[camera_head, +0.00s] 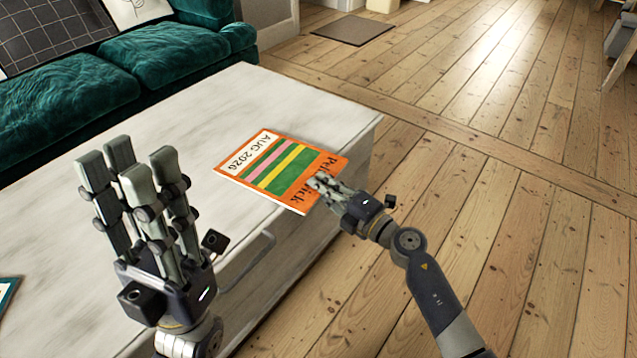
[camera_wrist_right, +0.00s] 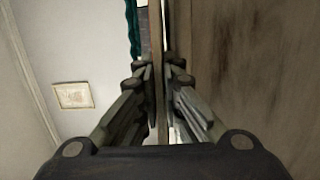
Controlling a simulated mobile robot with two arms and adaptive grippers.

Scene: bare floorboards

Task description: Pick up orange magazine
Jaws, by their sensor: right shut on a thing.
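My right gripper (camera_head: 322,186) is shut on that corner, fingers overlapping the printed title. In the right wrist view the magazine (camera_wrist_right: 157,75) shows edge-on as a thin strip between the fingers (camera_wrist_right: 157,100). I cannot tell whether the magazine still touches the table. My left gripper (camera_head: 135,165) is raised at the left with fingers pointing up, apart and empty.
The white wooden table (camera_head: 215,115) is mostly clear. A green velvet sofa (camera_head: 165,55) stands behind the table. Bare floorboards (camera_head: 480,140) give free room on the right, with a small mat (camera_head: 352,29) at the back.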

